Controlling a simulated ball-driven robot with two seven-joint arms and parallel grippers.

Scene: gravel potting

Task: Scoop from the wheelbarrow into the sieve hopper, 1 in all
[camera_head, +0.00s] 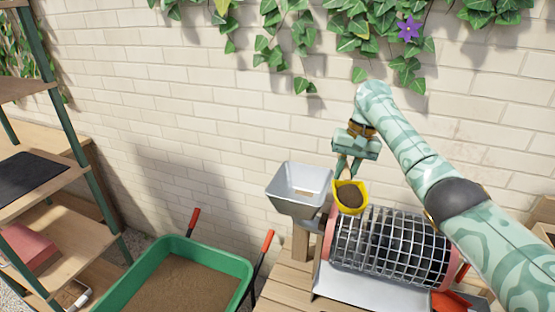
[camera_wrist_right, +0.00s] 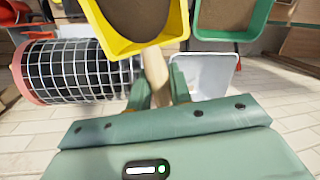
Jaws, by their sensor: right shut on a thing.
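My right gripper (camera_head: 348,168) is shut on the handle of a yellow scoop (camera_head: 362,204), which holds dark brown material. In the right wrist view the gripper (camera_wrist_right: 160,88) grips the scoop's wooden handle (camera_wrist_right: 156,72), and the yellow scoop (camera_wrist_right: 178,22) is filled with brown material. The grey sieve hopper (camera_head: 301,207) is just left of the scoop in the head view; the scoop is beside it, not clearly over its opening. The hopper also shows in the right wrist view (camera_wrist_right: 215,75). The green wheelbarrow (camera_head: 120,292) holds brown material at the lower left. My left gripper is not in view.
A wire-mesh drum (camera_head: 390,250) with red end rings lies right of the hopper on a wooden table (camera_head: 283,290). A shelf unit (camera_head: 75,262) stands at the left. A brick wall (camera_head: 200,100) with hanging ivy (camera_head: 285,50) is behind.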

